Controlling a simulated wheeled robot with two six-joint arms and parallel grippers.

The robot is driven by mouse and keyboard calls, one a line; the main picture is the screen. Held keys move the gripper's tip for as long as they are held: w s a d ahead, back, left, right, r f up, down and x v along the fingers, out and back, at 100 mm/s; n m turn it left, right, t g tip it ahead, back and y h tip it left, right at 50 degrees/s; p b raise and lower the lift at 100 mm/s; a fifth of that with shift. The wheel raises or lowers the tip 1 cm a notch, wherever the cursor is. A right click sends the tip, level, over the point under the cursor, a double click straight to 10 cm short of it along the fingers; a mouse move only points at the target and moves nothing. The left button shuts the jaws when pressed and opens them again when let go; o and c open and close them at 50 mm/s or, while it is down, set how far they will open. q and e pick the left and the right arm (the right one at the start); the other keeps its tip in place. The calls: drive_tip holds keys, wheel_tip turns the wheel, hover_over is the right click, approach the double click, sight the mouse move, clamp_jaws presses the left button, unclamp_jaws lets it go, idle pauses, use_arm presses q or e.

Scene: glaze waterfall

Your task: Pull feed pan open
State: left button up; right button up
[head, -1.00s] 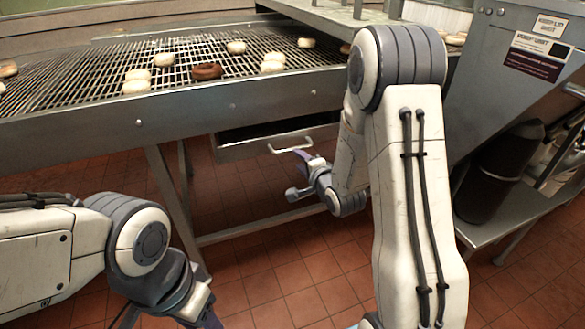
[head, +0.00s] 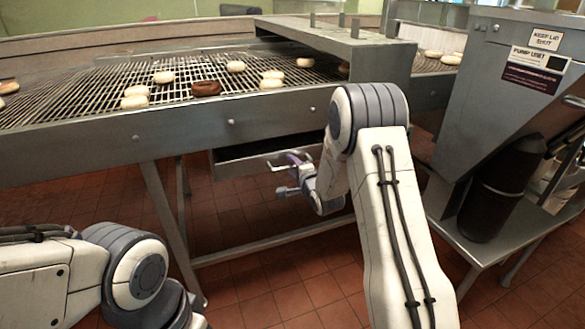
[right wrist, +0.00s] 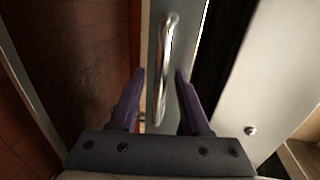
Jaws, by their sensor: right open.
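The feed pan (head: 232,168) is a grey metal drawer under the conveyor, with a dark gap showing above its front. Its bar handle shows in the right wrist view (right wrist: 163,65), upright in that picture on the pan front. My right gripper (head: 286,172) is at the handle, at the pan's front. In the right wrist view its two purple fingers (right wrist: 158,74) are open, one on each side of the handle's lower part. I cannot tell whether either finger touches it. My left arm shows at the lower left, but its gripper is out of the picture.
The wire conveyor (head: 100,88) above carries several pale rings and one brown ring (head: 206,88). Its slanted leg (head: 165,215) stands left of the pan. A grey hopper machine (head: 470,100) and a dark cylinder (head: 490,190) stand at the right. The tiled floor in front is clear.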

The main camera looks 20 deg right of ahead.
clamp_jaws()
idle(1.4)
